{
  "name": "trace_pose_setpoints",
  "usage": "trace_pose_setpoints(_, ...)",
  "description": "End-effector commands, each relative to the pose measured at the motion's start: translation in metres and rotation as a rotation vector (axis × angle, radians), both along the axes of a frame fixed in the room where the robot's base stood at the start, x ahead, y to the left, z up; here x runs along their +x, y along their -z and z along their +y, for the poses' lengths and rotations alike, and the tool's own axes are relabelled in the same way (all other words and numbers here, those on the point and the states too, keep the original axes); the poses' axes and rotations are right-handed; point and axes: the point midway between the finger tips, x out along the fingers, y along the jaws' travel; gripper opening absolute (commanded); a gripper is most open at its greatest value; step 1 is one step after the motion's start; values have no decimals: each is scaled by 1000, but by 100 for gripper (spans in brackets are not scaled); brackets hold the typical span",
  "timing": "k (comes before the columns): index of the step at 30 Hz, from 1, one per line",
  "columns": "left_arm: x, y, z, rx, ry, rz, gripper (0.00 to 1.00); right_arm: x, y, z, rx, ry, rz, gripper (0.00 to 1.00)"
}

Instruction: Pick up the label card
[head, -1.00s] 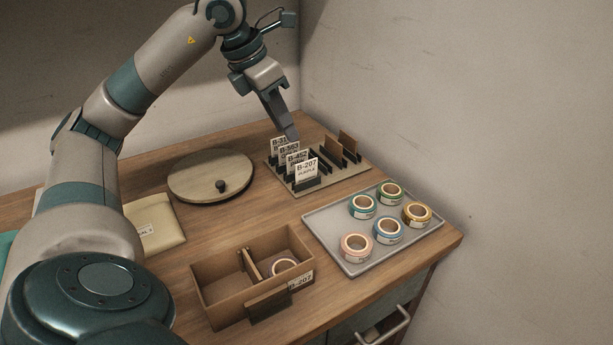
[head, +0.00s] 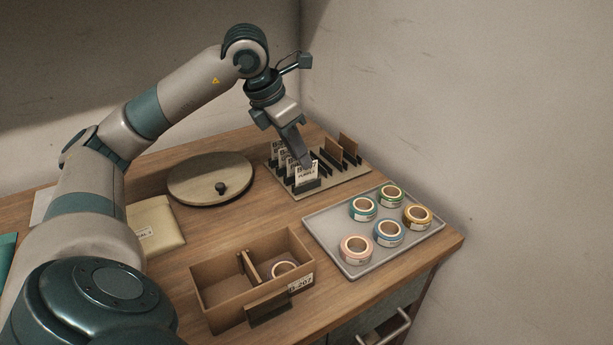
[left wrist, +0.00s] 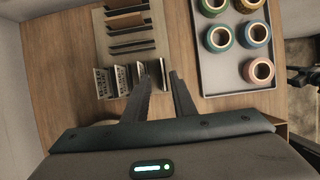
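The front label card (head: 306,178), white with "PURPLE" in black print, stands upright in the front of the card rack (head: 343,182). Its upper part is partly covered by my left gripper (head: 307,163), whose fingertips are at the card's top. In the left wrist view the left gripper (left wrist: 163,76) is open, with a clear gap between its fingers, close to the front end of the rack (left wrist: 121,48). I cannot tell whether the fingers touch the card. More white label cards (head: 281,160) stand behind it, partly hidden.
A grey tray (head: 338,256) with several tape rolls lies right of the rack. A divided wooden box (head: 221,291) holding one roll is in front, labelled B-207. A round wooden lid (head: 190,180) and beige pouch (head: 158,216) lie left. A wall stands behind the rack.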

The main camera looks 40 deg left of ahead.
Motion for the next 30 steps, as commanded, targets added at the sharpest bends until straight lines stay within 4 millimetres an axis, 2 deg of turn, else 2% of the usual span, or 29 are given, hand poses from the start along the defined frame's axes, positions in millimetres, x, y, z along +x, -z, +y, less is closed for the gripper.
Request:
trace_pose_setpoints(5, 7, 20, -9, -1, 2, 5, 24, -2, 7, 0, 1, 1, 2, 75)
trace_pose_setpoints(10, 14, 36, -10, 0, 0, 2, 24, -4, 17, -1, 0, 0, 11, 75)
trace_pose_setpoints(26, 16, 39, -10, 0, 0, 1, 24, 5, 12, 0, 0, -1, -3, 75)
trace_pose_setpoints(30, 16, 39, -10, 0, 0, 1, 0, 4, 13, 0, 0, -1, -1, 75)
